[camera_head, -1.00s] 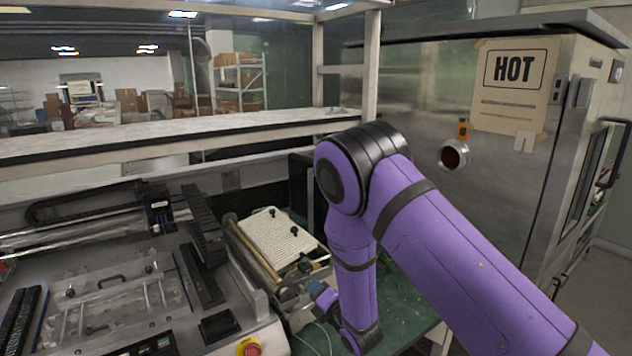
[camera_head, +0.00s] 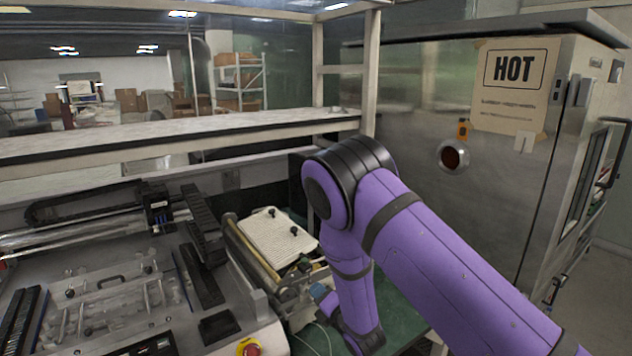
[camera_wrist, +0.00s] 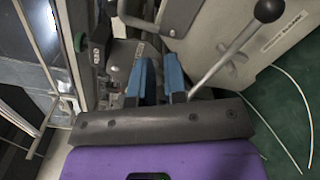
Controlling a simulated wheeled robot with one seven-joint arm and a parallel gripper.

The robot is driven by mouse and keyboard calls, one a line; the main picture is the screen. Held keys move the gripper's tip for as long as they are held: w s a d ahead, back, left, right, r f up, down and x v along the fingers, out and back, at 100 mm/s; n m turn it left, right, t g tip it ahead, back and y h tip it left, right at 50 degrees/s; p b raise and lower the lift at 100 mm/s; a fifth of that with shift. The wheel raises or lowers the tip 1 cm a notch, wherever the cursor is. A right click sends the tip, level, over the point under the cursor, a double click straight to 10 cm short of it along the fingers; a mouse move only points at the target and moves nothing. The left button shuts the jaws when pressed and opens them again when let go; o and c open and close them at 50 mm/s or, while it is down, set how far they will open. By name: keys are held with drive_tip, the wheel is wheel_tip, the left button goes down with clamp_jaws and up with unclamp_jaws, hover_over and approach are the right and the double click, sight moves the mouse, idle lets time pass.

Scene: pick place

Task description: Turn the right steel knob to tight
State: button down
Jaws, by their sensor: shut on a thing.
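My gripper (camera_wrist: 154,80) has two blue fingers, set a short gap apart against the side of the grey metal machine in the wrist view. It is shut on a small steel part between the fingers, taken as the steel knob; the fingers hide most of it, and its turn cannot be read. In the head view my gripper (camera_head: 322,292) is low at the right side of the bench machine (camera_head: 288,290), largely hidden by my arm. I cannot make out a second steel knob.
A lever with a black ball (camera_wrist: 268,10) rises close right of the fingers. Thin pale cables (camera_wrist: 290,110) lie on the green bench top. A ribbed white plate (camera_head: 268,236) with black knobs sits on the machine. A steel cabinet marked HOT (camera_head: 420,110) stands at right.

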drive_tip(key=shift+w+d+r, duration=0.1)
drive_tip(key=shift+w+r, duration=0.25)
drive_tip(key=shift+w, duration=0.15)
drive_tip(key=shift+f+v, duration=0.15)
drive_tip(key=shift+v, duration=1.3)
drive_tip(key=shift+f+v, duration=0.2)
drive_tip(key=shift+v, duration=1.2)
drive_tip(key=shift+s, duration=0.1)
drive_tip(key=w+a+f+m, duration=0.1)
drive_tip(key=w+a+m, duration=0.3)
drive_tip(key=m, duration=1.4)
drive_tip(key=shift+f, duration=0.35)
